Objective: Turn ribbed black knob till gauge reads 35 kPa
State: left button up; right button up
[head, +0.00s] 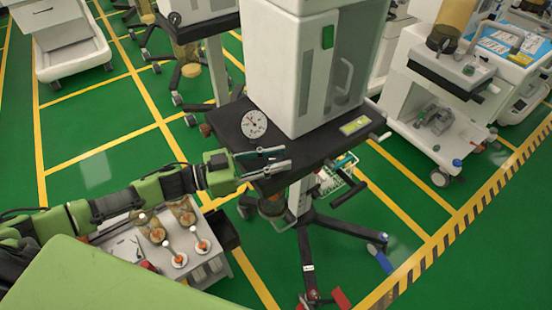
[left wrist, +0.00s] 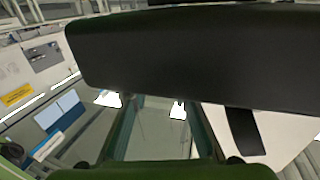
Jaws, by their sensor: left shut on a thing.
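The round white gauge (head: 254,124) sits on the dark shelf of the middle cart. Its thin needle points to the upper left; the numbers are too small to read. My left gripper (head: 266,161) is at the shelf's front edge, just below the gauge, its two fingers apart around a dark thing I take to be the ribbed black knob. The knob is mostly hidden by the fingers and its ribs do not show. In the left wrist view the fingertips (left wrist: 145,104) reach to the dark shelf edge (left wrist: 190,50), which covers the upper picture. My right gripper is not in view.
A white cabinet (head: 305,75) stands on the shelf behind the gauge. A low white cart with jars (head: 155,228) is below my left arm. Another white cart (head: 440,120) stands at right.

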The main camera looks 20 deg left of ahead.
pick_arm(q)
jog(key=o, duration=1.1)
jog(key=v, duration=1.2)
jog(key=shift+r, duration=0.1)
